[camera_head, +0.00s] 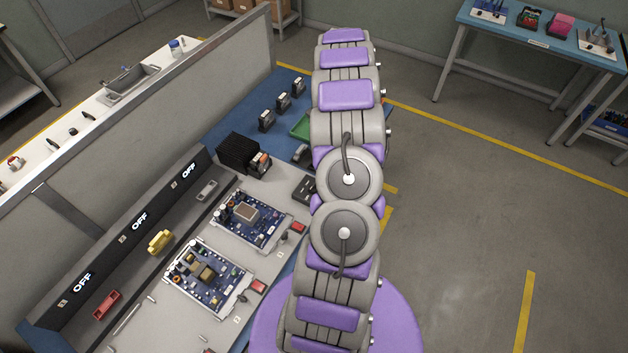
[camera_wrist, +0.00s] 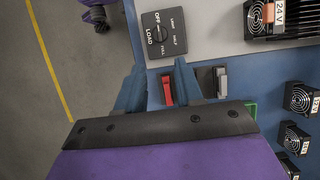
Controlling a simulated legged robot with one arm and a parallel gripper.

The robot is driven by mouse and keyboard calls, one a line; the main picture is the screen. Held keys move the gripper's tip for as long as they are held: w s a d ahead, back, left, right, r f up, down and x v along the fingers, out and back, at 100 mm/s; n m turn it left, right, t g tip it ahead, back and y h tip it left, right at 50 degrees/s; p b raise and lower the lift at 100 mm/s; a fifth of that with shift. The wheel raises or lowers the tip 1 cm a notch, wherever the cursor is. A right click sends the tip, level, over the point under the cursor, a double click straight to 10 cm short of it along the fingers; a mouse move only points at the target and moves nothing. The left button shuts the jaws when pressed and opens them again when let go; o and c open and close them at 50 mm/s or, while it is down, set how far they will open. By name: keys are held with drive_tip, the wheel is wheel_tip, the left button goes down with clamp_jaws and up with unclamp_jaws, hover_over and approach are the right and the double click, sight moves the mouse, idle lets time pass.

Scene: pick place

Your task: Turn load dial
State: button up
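The load dial is a dark square panel (camera_wrist: 164,34) with a black knob in its middle and white lettering, including LOAD, OFF and FULL. It is at the top of the wrist view, on the light worktop. I cannot tell clearly which mark the knob points to. My gripper (camera_wrist: 158,78) shows in the wrist view with its two blue-grey fingers spread apart and nothing held between them. The fingertips are below the dial panel in the picture, apart from the knob. In the head view a dark box (camera_head: 304,188) beside my arm looks like the dial panel; the gripper is hidden there.
A red-topped part (camera_wrist: 166,87) and a grey part (camera_wrist: 221,82) lie by the fingers. A black finned 24V block (camera_wrist: 284,18) and small fan units (camera_wrist: 300,97) are to the right. Circuit boards (camera_head: 207,278) sit on the bench. Open floor (camera_head: 460,230) lies to the right.

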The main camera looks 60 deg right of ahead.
drive_tip(key=b+x, duration=0.1)
drive_tip(key=x, duration=1.3)
drive_tip(key=shift+f, duration=0.1)
drive_tip(key=shift+a, duration=0.1)
clamp_jaws()
